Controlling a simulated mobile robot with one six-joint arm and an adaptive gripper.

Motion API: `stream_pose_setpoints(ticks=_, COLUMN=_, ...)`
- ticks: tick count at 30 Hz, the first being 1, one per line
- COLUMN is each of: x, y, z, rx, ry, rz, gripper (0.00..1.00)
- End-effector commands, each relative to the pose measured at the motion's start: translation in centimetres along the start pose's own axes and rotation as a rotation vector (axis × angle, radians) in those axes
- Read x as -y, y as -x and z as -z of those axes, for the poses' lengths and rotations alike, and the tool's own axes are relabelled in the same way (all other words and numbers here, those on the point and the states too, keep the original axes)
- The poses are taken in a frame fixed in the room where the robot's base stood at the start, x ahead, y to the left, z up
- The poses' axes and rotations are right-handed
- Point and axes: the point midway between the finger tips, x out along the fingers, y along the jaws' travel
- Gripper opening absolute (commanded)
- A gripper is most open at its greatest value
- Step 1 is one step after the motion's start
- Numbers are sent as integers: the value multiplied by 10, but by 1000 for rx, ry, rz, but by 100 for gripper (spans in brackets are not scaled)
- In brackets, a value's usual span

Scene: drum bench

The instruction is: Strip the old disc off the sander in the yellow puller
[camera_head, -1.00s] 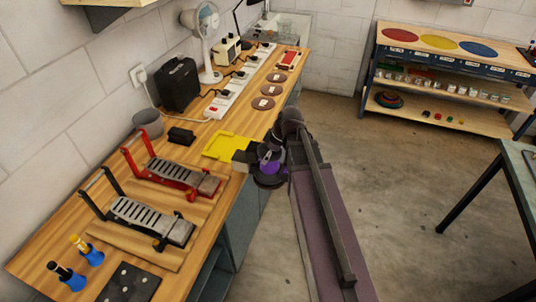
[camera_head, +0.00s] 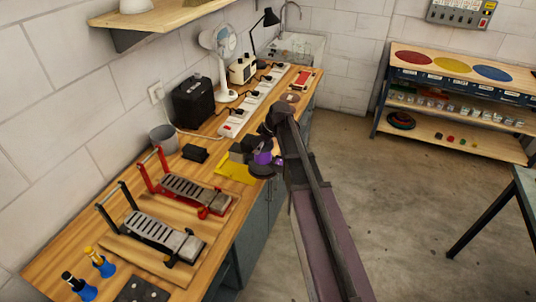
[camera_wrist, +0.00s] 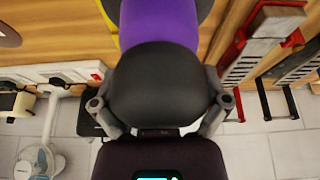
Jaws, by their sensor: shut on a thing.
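The sander (camera_head: 262,158) is purple and black with a dark round pad underneath. My gripper (camera_wrist: 158,98) is shut on its rounded black body, one finger on each side in the wrist view. The sander's purple part (camera_wrist: 158,22) points up in that view. In the head view the sander is held at the bench's front edge, beside and partly in front of the yellow puller (camera_head: 229,174). A grey box-like part covers some of the puller. The old disc on the sander's underside cannot be made out. Whether the sander touches the puller cannot be told.
A red-framed pedal (camera_head: 186,190) and a dark-framed pedal (camera_head: 150,229) stand on the bench to the near left. A grey cup (camera_head: 163,138), black box (camera_head: 193,99), fan (camera_head: 224,50) and power strips (camera_head: 234,122) line the wall side. Open floor lies right.

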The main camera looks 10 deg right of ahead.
Motion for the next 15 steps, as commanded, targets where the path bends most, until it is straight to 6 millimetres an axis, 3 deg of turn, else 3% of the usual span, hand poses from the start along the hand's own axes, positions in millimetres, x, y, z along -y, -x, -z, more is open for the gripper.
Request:
stream_pose_setpoints(ticks=6, x=-20, y=-3, z=29, rx=-3, ry=-1, rz=0, gripper=34)
stream_pose_setpoints(ticks=15, x=-28, y=-5, z=41, rx=-4, ry=-2, rz=0, gripper=34)
